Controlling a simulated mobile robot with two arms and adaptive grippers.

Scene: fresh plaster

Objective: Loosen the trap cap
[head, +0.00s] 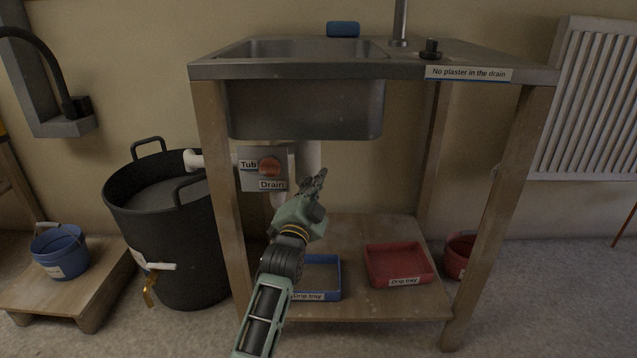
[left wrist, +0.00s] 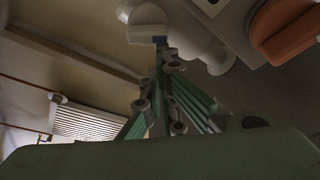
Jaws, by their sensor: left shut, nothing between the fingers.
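The white waste pipe (head: 307,158) hangs under the sink, and my left gripper (head: 319,177) is in front of its lower part. A white trap bend (head: 278,199) shows just left of the gripper. In the left wrist view, a white rounded fitting (left wrist: 148,22), which may be the trap cap, lies just beyond the fingertips of my left gripper (left wrist: 160,48). I cannot tell whether they touch it. The left fingers are shut with nothing between them. The cap itself is hidden by the gripper in the head view. My right gripper is not in view.
A grey valve box (head: 250,181) marked Tub and Drain, with an orange knob (head: 269,167), sits left of the pipe. A blue drip tray (head: 324,279) and a red one (head: 397,265) lie on the lower shelf. Table legs flank the space; a black tub (head: 178,240) stands left.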

